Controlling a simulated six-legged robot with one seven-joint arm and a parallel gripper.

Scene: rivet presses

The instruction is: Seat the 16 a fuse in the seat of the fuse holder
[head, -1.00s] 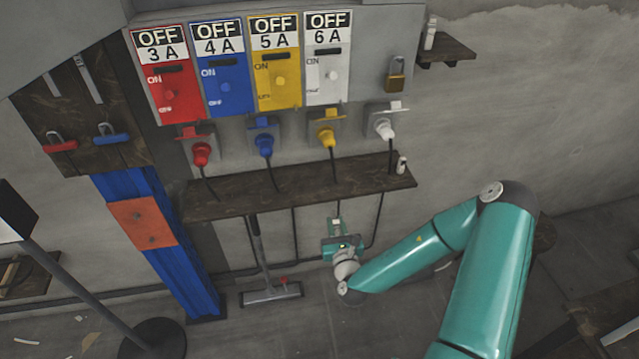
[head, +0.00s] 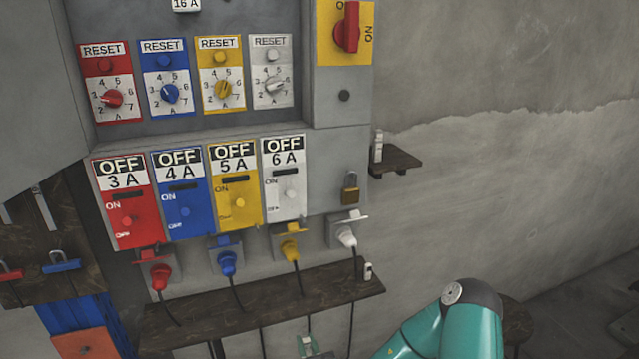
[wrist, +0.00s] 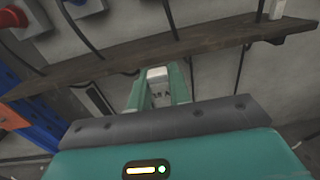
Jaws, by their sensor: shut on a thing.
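My gripper (wrist: 158,92) is shut on a small white fuse (wrist: 157,74), held upright between the two green fingers in the wrist view. Its lettering ends in "A"; the number is too small to read surely. In the head view my gripper (head: 308,346) shows at the bottom edge, below the wooden shelf. A "16 A" label (head: 185,4) shows at the top edge of the grey panel. The part above it is cut off, and I cannot make out the fuse holder's seat.
The wooden shelf (head: 205,320) juts out above my gripper, with a small white piece (head: 368,270) at its right end. Several coloured plugs with hanging cables sit above it. A small side shelf (head: 398,160) holds another white piece. The wall at right is clear.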

